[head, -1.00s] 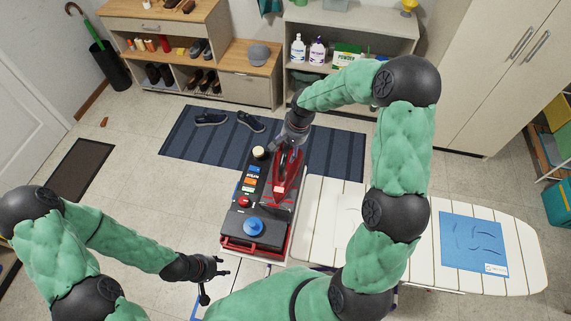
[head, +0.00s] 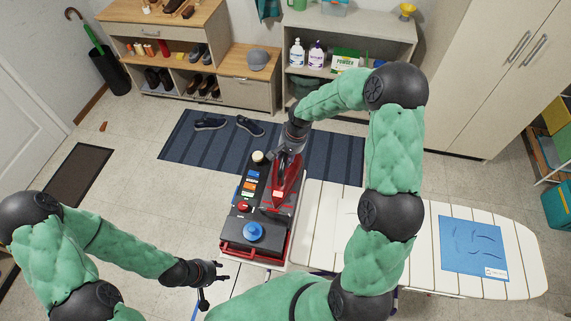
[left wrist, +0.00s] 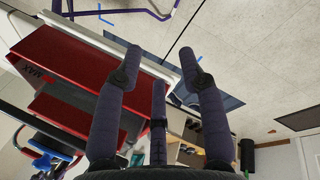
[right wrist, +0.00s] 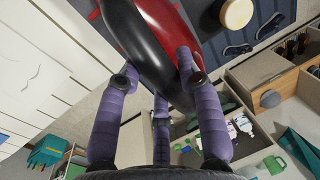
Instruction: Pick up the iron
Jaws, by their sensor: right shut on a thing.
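The red and black iron (head: 287,182) is over the right part of the black and red steam station (head: 254,250). My right gripper (head: 290,152) is shut on the iron from its far end. In the right wrist view its fingers (right wrist: 160,85) close around the dark part of the iron (right wrist: 166,35). I cannot tell whether the iron touches the station's top. My left gripper (head: 218,279) is open and empty, near the front left of the station. In the left wrist view its fingers (left wrist: 160,75) are spread, with the station's red side (left wrist: 65,62) beside them.
The white slatted ironing board (head: 400,225) extends right, with a blue cloth (head: 473,246) on it. A blue knob (head: 253,231) and red button (head: 243,206) stand on the station. A striped rug (head: 335,158), shoes and low shelves (head: 250,90) lie behind. Tall cabinets (head: 480,70) stand right.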

